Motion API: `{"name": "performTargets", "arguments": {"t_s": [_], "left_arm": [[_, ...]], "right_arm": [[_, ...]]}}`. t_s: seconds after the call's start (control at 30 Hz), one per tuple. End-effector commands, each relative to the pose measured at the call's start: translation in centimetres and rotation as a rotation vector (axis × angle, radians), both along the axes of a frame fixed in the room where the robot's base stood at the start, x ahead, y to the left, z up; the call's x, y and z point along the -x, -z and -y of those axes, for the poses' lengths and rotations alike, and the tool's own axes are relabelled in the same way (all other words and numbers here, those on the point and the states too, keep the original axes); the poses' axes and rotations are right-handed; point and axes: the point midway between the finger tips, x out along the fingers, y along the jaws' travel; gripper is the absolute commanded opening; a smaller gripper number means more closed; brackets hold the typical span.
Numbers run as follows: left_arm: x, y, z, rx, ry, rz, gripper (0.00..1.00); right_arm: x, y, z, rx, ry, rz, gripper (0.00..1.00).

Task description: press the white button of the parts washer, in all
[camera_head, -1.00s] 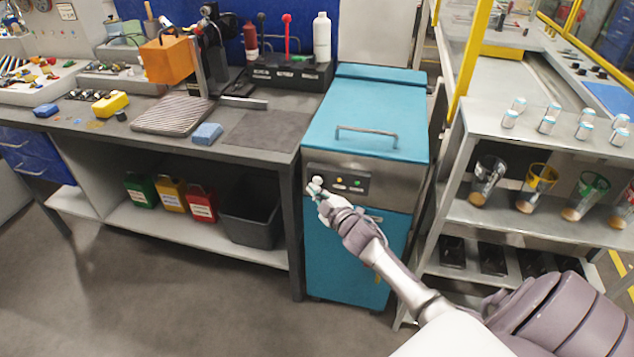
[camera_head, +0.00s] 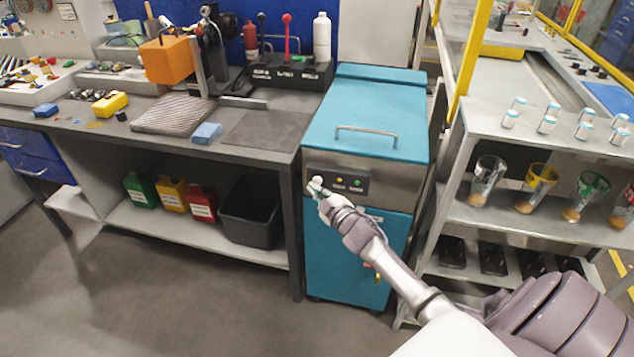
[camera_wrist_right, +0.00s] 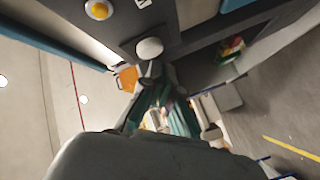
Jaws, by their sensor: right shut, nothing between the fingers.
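The parts washer is a blue cabinet (camera_head: 365,125) with a handled lid and a dark control panel (camera_head: 350,186) on its grey front. The white button (camera_head: 317,180) is at the panel's left end and also shows in the right wrist view (camera_wrist_right: 149,48). My right gripper (camera_head: 317,190) is shut and empty, with its tips right at the button. In the wrist view the gripper tips (camera_wrist_right: 151,70) overlap the button's lower edge; I cannot tell whether they touch. My left gripper is not in view.
A workbench (camera_head: 270,128) stands left of the washer, and a shelf rack (camera_head: 530,210) with glasses stands right. The floor in front is clear.

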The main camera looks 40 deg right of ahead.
Motion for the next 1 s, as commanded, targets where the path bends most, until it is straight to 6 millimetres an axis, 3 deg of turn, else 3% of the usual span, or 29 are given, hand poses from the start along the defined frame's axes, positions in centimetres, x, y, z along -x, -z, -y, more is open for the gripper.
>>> {"name": "performTargets", "arguments": {"t_s": [1.0], "left_arm": [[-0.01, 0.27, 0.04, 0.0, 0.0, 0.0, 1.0]], "right_arm": [[-0.69, -0.01, 0.8, 0.001, -0.001, 0.001, 0.0]]}}
